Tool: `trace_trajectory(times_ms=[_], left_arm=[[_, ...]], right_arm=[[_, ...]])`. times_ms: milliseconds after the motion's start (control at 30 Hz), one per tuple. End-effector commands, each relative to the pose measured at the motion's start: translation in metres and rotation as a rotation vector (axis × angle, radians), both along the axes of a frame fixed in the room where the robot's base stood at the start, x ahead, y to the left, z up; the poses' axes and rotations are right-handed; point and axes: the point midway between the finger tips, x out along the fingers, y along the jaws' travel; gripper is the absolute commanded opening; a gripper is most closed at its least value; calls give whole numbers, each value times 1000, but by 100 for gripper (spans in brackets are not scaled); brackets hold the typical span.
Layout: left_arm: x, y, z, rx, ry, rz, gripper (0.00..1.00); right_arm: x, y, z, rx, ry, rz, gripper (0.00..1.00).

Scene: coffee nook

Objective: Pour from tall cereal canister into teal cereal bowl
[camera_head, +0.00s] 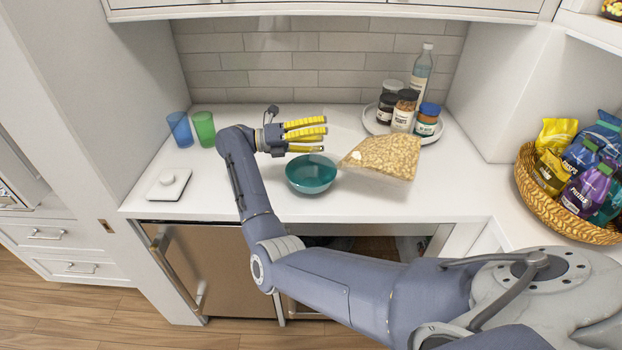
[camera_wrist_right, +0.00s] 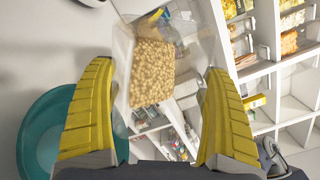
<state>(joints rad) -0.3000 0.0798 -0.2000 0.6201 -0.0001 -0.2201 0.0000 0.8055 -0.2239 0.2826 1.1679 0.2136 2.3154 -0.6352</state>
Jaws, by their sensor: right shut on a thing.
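The tall clear cereal canister (camera_head: 383,156) is tilted well over above the counter, with round tan cereal gathered in its right end. My right gripper (camera_head: 324,134) is shut on it at its left, clear part. In the right wrist view the canister (camera_wrist_right: 152,72) lies between and beyond the yellow fingers (camera_wrist_right: 157,95). The teal cereal bowl (camera_head: 311,173) stands upright on the counter, below and left of the canister; its visible inside shows no cereal. The bowl also shows at the left of the wrist view (camera_wrist_right: 38,128). My left gripper is out of view.
A round tray (camera_head: 432,138) with jars and a bottle (camera_head: 420,70) is at the back right. A snack basket (camera_head: 552,200) sits far right.

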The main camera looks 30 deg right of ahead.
Motion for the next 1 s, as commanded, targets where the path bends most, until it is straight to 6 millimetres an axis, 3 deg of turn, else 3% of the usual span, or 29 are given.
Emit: trace_trajectory(times_ms=[1000], left_arm=[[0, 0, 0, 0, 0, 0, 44]], right_arm=[[-16, -18, 1, -3, 0, 1, 37]])
